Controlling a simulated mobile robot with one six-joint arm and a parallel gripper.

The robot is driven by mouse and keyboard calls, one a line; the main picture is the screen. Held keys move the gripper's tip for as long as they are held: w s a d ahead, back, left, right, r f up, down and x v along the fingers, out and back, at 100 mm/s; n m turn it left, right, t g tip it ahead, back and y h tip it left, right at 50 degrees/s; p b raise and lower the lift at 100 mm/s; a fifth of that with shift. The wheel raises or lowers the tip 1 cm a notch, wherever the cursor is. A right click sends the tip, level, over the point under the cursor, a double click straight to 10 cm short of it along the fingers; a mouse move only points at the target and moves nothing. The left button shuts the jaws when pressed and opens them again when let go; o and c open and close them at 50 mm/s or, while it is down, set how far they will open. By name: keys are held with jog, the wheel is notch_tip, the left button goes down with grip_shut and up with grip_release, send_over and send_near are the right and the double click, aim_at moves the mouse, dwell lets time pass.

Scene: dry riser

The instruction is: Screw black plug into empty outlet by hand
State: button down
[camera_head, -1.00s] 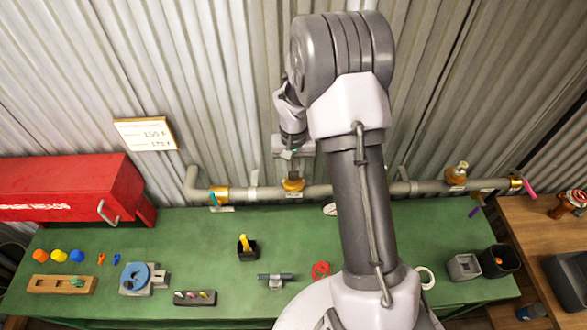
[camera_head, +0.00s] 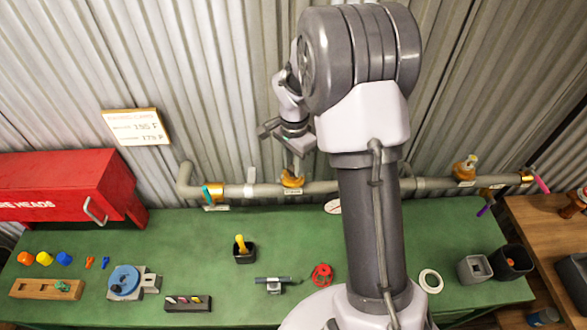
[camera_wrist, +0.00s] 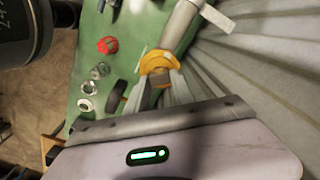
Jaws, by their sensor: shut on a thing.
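My gripper (camera_head: 294,172) is above the middle brass outlet (camera_head: 292,180) on the grey wall pipe. In the wrist view, the fingers of my gripper (camera_wrist: 158,88) reach down to the same outlet, an orange-gold fitting (camera_wrist: 160,62). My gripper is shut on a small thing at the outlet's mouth. The fingers mostly hide it, so I cannot make out the black plug's shape or its threads. I cannot tell how deep it sits.
The grey pipe (camera_head: 245,190) runs along the corrugated wall, with another brass outlet (camera_head: 465,168) at right. A red cabinet (camera_head: 70,190) stands at left. The green bench (camera_head: 200,245) holds a red ring (camera_head: 321,275), a white ring (camera_head: 430,281) and small parts. Part of the bench is clear.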

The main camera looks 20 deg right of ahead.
jog(key=shift+m, duration=0.7)
jog(key=shift+f+m+b, duration=0.25)
jog(key=shift+m+b, duration=0.35)
jog(key=shift+b, duration=0.15)
jog(key=m+b, duration=0.2)
jog(key=shift+s+m, duration=0.1)
jog(key=shift+m, duration=0.3)
jog(key=shift+r+m+b, duration=0.2)
jog(key=shift+m+b, duration=0.1)
jog(key=shift+m, duration=0.6)
jog(key=c, duration=1.1)
grip_release()
